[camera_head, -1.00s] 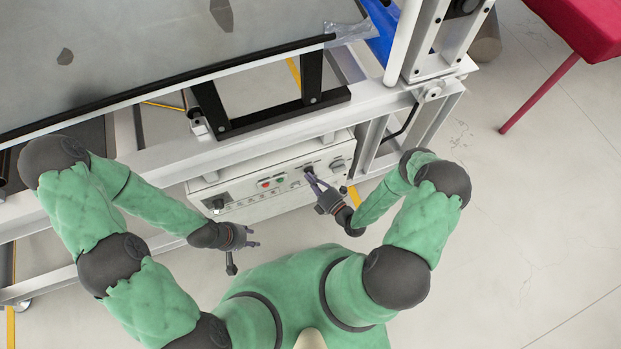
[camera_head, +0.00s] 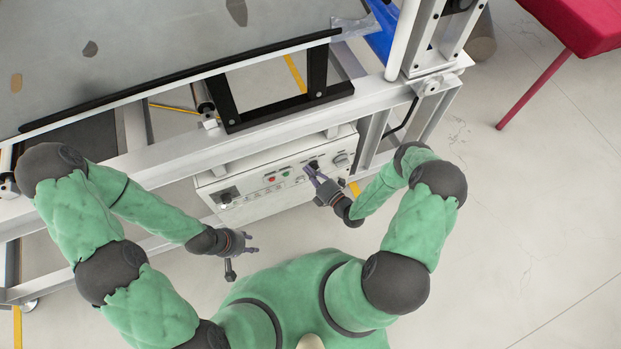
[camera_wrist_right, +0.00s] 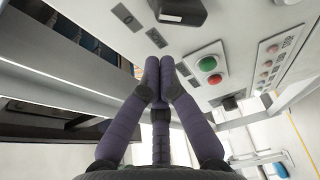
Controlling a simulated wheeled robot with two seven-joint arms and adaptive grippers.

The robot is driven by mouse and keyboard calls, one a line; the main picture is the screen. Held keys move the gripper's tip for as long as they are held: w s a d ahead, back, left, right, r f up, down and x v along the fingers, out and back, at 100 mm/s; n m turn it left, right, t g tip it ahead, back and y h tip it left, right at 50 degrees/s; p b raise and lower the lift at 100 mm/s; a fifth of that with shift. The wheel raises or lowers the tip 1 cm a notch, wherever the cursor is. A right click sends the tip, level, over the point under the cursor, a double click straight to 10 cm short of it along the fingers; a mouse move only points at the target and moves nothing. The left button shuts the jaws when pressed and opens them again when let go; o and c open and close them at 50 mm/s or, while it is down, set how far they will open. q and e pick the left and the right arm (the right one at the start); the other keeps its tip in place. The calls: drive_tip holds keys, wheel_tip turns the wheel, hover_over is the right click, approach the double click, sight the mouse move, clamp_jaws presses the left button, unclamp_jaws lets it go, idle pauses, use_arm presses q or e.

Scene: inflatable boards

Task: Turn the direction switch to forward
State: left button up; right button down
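The white control panel (camera_head: 262,185) under the frame carries a black knob (camera_head: 315,164), which I take for the direction switch. I cannot read which way it points. My right gripper (camera_head: 310,173) is just in front of this knob. In the right wrist view its fingers (camera_wrist_right: 160,66) have their tips together, with nothing visible between them. A black knob (camera_wrist_right: 180,10) there sits beyond the tips, apart from them; its top is cut off. My left gripper (camera_head: 250,244) is open and empty, in front of the panel's left end.
A green button (camera_wrist_right: 207,64) and a red button (camera_wrist_right: 215,79) sit beside the right fingers. Another black knob (camera_head: 226,197) is at the panel's left end. The white frame (camera_head: 185,155) runs above the panel. A red seat (camera_head: 575,25) stands far right; the floor there is clear.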

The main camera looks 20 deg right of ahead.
drive_tip(key=s+d+f+p, duration=0.1)
drive_tip(key=s+d+f, duration=0.1)
drive_tip(key=s, duration=0.7)
drive_tip(key=shift+s+d+p, duration=0.2)
drive_tip(key=shift+s+p, duration=0.05)
drive_tip(key=shift+p, duration=0.05)
drive_tip(key=shift+f, duration=0.1)
drive_tip(key=w+a+m+g+h, duration=0.2)
drive_tip(key=w+a+m+g, duration=0.25)
drive_tip(key=m+g, duration=0.65)
drive_tip(key=s+a+r+m+g, duration=0.2)
drive_tip(key=s+a+r+m, duration=0.1)
drive_tip(key=s+m, duration=0.4)
drive_tip(key=s+a+r+m+g+p, duration=0.1)
drive_tip(key=s+a+r+m+g, duration=0.2)
drive_tip(key=s+r+m, duration=0.3)
drive_tip(key=shift+s+a+m+h, duration=0.15)
drive_tip(key=shift+s+m+h, duration=0.25)
drive_tip(key=shift+s, duration=0.45)
